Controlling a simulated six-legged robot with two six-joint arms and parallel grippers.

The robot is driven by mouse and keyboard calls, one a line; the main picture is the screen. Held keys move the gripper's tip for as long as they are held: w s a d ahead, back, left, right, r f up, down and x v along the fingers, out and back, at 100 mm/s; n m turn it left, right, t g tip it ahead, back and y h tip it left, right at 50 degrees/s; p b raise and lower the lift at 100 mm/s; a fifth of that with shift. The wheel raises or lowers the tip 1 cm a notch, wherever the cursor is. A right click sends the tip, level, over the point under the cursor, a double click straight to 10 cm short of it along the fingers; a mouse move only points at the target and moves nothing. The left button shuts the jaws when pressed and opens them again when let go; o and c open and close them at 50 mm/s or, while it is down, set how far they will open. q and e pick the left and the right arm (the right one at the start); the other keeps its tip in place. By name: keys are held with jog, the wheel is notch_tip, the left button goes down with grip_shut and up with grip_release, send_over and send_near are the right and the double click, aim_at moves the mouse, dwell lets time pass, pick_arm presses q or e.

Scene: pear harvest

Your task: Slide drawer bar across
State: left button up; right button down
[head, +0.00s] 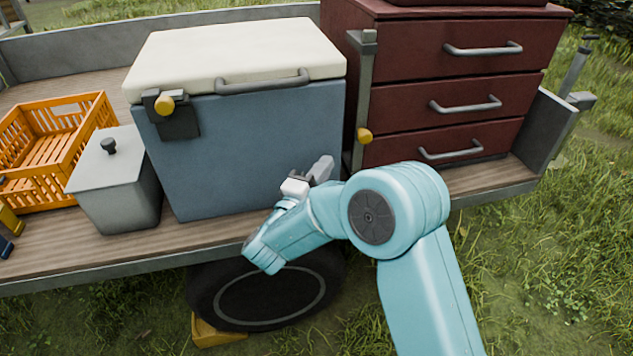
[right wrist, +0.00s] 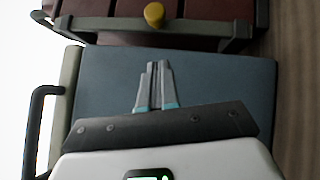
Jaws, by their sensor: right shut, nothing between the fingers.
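The drawer bar (head: 361,105) is a grey upright bar at the left edge of the dark red drawer cabinet (head: 430,70). A yellow knob (head: 364,135) sits near its lower end. All three drawers behind it look closed. In the right wrist view the bar (right wrist: 205,38) runs across the top, with the yellow knob (right wrist: 154,14) above the fingertips. My right gripper (head: 324,165) is shut and empty, in front of the blue cooler's lower right side and left of the bar, apart from the knob. The fingers also show in the right wrist view (right wrist: 158,66). My left gripper is out of view.
The blue cooler (head: 250,140) with a cream lid and yellow-knobbed latch stands directly left of the cabinet. A grey lidded box (head: 115,185) and an orange crate (head: 65,190) stand further left on the wooden trailer bed. Grass surrounds the trailer.

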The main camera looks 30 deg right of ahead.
aim_at(369, 141)
jog(key=d, duration=0.2)
jog(key=d+r+b, duration=0.1)
jog(key=d, duration=0.1)
jog(key=w+d, duration=0.1)
jog(key=d, duration=0.2)
jog(key=shift+r, duration=0.35)
jog(key=d, duration=0.1)
jog(key=d+p, duration=0.1)
jog(key=d, duration=0.1)
jog(key=shift+s+d+r, duration=0.15)
jog(key=shift+s+r, duration=0.05)
jog(key=shift+s, duration=0.2)
jog(key=shift+f, duration=0.1)
jog(key=shift+d, duration=0.1)
